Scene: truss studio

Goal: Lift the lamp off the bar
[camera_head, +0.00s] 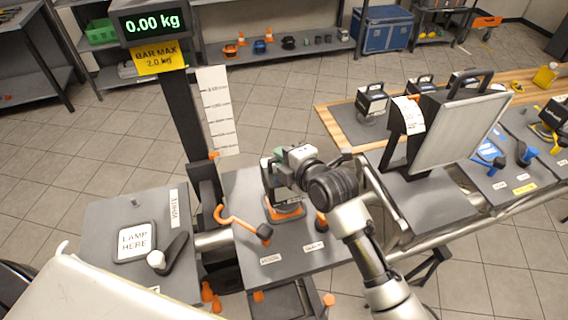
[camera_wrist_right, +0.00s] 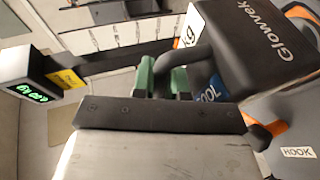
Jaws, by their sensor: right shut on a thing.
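My right gripper (camera_head: 283,157) is over the middle grey table. In the right wrist view its green fingers (camera_wrist_right: 163,78) are shut on the dark handle of a dark box-shaped lamp (camera_wrist_right: 262,45) marked "Glowvek". In the head view the lamp (camera_head: 269,184) is partly hidden behind the gripper, above or at an orange piece (camera_head: 287,212) on the table; I cannot tell if they touch. The square "LAMP HERE" pad (camera_head: 122,252) on the left table is empty. My left gripper is out of view.
A display (camera_head: 152,25) reading 0.00 kg stands on a dark column marked "BAR MAX 2.0 kg". An orange hook (camera_head: 236,221) is left of the lamp. A large flat panel (camera_head: 460,130) stands on the right table. A dark lever (camera_head: 172,252) with a white knob lies beside the pad.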

